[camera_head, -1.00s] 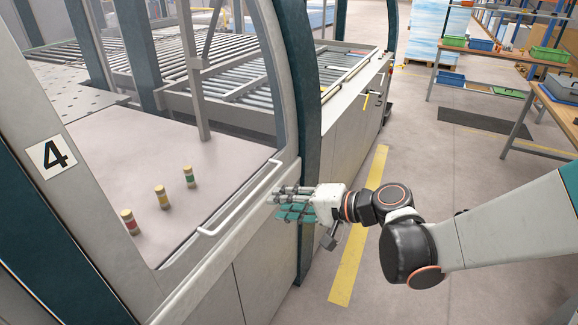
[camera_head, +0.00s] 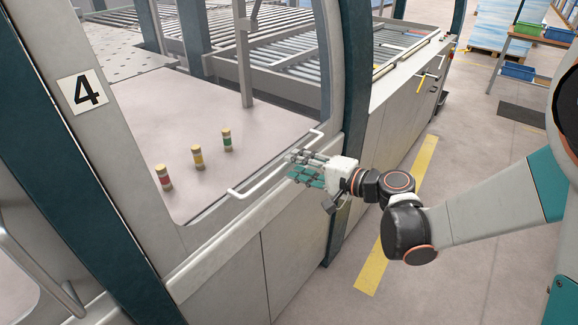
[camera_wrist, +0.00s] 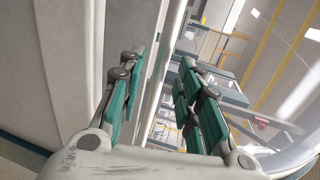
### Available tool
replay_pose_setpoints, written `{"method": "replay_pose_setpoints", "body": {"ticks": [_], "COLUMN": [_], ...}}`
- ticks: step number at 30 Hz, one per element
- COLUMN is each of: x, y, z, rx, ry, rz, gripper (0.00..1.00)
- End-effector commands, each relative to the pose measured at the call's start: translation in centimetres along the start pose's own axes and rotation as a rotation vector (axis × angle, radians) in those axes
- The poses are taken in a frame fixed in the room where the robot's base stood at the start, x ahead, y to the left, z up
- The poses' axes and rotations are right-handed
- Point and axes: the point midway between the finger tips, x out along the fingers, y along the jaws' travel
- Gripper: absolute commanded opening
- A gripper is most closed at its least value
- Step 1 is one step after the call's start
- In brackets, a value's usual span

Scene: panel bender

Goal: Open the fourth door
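The door marked with a black 4 (camera_head: 85,91) is a large clear panel in a grey frame, and it looks closed. Its long white bar handle (camera_head: 258,185) runs slanting along the panel's lower edge. My gripper (camera_head: 298,167) is at the right part of this handle, and its fingers overlap the bar in the head view. In the wrist view my gripper (camera_wrist: 158,95) has its green-padded fingers spread apart. A pale bar (camera_wrist: 160,75) shows in the gap between them; I cannot tell whether they touch it.
Red, yellow and green-banded cylinders (camera_head: 198,157) stand on the flat surface behind the clear panel. A dark teal post (camera_head: 352,110) rises just right of the door. Another handle (camera_head: 40,265) is at lower left. The floor with a yellow stripe (camera_head: 400,210) is clear.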

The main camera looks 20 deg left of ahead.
Motion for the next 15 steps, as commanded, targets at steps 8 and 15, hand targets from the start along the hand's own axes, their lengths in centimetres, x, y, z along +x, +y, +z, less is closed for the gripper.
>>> {"method": "replay_pose_setpoints", "body": {"ticks": [8, 15], "x": [3.2, 3.6], "y": [0.1, 0.0], "z": [0.0, 0.0], "rx": [0.000, 0.000], "ry": [-0.001, 0.001], "rz": [0.001, 0.000], "gripper": [0.32, 0.32]}}
